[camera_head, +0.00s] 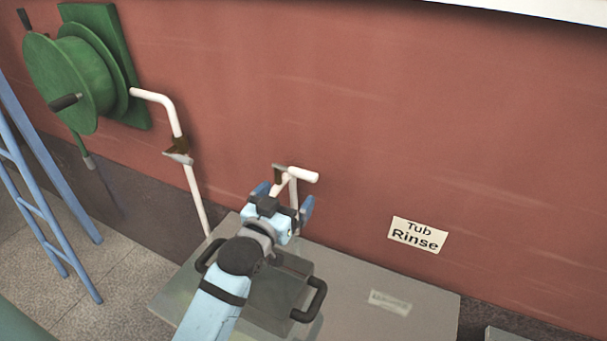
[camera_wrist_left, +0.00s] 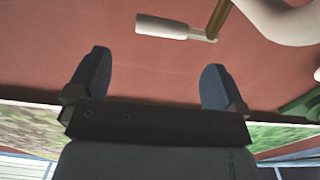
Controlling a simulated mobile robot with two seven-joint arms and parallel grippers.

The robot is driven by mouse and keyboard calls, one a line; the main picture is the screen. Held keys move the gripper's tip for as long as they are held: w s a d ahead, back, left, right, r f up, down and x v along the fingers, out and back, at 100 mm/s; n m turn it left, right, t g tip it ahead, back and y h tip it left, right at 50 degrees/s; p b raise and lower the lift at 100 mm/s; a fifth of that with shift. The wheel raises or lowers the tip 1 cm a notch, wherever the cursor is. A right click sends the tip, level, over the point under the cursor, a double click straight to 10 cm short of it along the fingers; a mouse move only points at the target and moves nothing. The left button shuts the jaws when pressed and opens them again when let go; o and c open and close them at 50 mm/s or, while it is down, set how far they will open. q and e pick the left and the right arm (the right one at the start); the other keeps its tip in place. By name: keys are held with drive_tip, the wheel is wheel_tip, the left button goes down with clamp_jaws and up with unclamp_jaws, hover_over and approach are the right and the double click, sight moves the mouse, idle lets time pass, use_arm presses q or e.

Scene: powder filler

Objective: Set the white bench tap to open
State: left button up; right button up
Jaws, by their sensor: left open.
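The white bench tap (camera_head: 303,174) stands by the red wall just behind the grey bench, on white pipework. In the left wrist view its white handle (camera_wrist_left: 165,27) lies roughly level across the picture, beside a brass-coloured stem (camera_wrist_left: 219,18) and a curved white pipe (camera_wrist_left: 285,22). My left gripper (camera_head: 285,198) is open, with its blue fingers spread close to the tap. In the left wrist view the gripper (camera_wrist_left: 153,82) has nothing between its fingers, and the handle appears above the fingertips. The lower tap pipe is partly hidden by my gripper. My right gripper is not in view.
The grey bench (camera_head: 385,320) carries a dark box with black handles (camera_head: 312,300) under my arm. A blue ladder (camera_head: 45,215) leans farther left. A "Tub Rinse" sign (camera_head: 418,235) hangs right.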

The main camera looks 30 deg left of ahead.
sight(301, 177)
use_arm(q)
drive_tip(key=w, duration=0.9)
drive_tip(key=shift+a+p, duration=0.3)
drive_tip(key=shift+p, duration=0.1)
drive_tip(key=shift+s, duration=0.1)
drive_tip(key=c, duration=1.3)
